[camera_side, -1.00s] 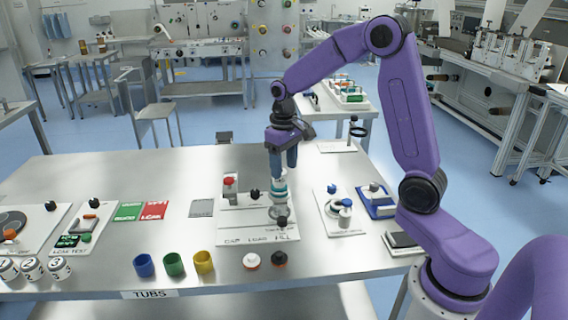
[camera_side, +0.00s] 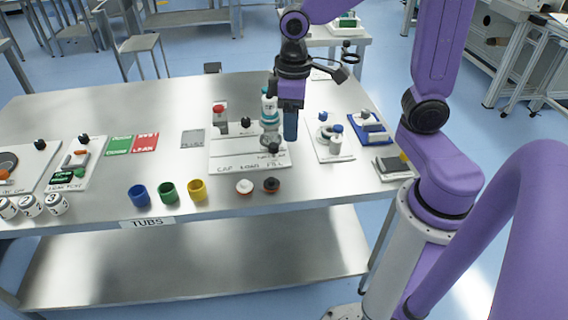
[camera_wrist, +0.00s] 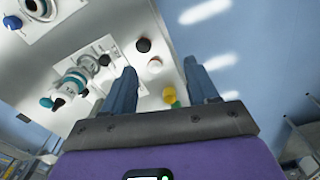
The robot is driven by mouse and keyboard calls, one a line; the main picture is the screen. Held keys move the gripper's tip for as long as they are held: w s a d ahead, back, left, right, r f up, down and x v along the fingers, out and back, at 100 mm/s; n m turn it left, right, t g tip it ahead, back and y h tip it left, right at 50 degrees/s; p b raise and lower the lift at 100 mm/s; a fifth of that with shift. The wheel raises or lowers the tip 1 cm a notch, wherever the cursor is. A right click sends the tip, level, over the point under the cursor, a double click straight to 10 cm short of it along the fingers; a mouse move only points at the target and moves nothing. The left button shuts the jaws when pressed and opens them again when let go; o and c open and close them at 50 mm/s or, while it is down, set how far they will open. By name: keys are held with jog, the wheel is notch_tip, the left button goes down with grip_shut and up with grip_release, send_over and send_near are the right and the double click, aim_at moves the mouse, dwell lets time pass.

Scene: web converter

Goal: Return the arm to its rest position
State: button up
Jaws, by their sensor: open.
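My gripper (camera_side: 286,118) hangs pointing down over the workbench, with its blue fingers just right of a white and teal bottle (camera_side: 268,106). The bottle stands on the white board marked CAP, LOAD, FILL (camera_side: 222,160). It also shows in the wrist view (camera_wrist: 68,84), left of the fingers and apart from them. In the side view my gripper partly overlaps the bottle and the board.
Right of the board are a white plate (camera_side: 331,153) with small parts and a blue tray (camera_side: 375,139). Blue (camera_side: 138,195), green (camera_side: 168,191) and yellow (camera_side: 198,189) tubs and two round caps (camera_side: 257,186) line the front. Bare bench lies at the back left.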

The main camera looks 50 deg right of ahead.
jog(key=s+n, duration=0.6)
jog(key=s, duration=1)
jog(key=shift+a+f, duration=0.15)
